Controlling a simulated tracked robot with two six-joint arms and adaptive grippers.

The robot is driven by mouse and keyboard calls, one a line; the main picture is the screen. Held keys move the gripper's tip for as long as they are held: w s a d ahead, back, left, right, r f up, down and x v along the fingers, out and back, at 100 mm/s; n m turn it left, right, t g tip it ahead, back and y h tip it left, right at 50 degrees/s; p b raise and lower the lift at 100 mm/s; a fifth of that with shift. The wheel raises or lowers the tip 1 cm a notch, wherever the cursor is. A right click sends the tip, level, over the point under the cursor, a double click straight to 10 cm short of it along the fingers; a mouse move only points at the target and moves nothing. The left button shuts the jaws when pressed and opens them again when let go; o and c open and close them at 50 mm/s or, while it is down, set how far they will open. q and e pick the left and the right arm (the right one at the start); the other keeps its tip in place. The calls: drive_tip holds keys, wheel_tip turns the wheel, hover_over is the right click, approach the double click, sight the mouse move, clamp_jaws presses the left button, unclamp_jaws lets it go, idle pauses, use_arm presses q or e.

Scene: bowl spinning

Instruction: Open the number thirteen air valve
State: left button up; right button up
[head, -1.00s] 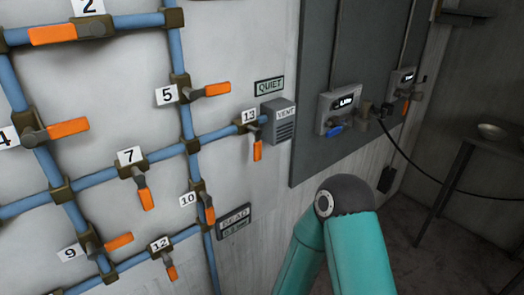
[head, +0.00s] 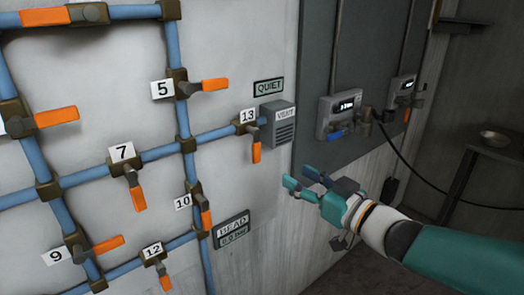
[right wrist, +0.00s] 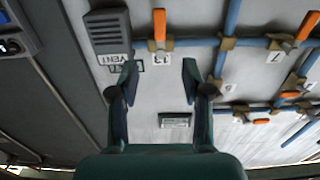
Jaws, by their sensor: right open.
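The number thirteen valve has an orange handle (head: 256,152) that hangs straight down, crosswise to its blue pipe, just left of the grey vent box (head: 278,124). Its white label 13 (head: 248,115) sits above it. My right gripper (head: 299,179) is open and empty, to the right of and below the handle in the head view, apart from it. In the right wrist view the picture is upside down. There the orange handle (right wrist: 159,24) shows beyond the gap between my open fingers (right wrist: 160,70), touching neither. My left gripper is not in view.
Other orange-handled valves, such as number 5 (head: 214,85), number 10 (head: 206,211) and number 7 (head: 139,197), sit on the blue pipes. A grey panel with a meter (head: 340,112) is to the right, with a black cable. A small side table (head: 488,150) stands far right.

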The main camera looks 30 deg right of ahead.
sight(258, 152)
drive_tip(key=w, duration=1)
drive_tip(key=w+a+p, duration=0.1)
drive_tip(key=w, duration=0.4)
drive_tip(key=shift+w, duration=0.2)
clamp_jaws()
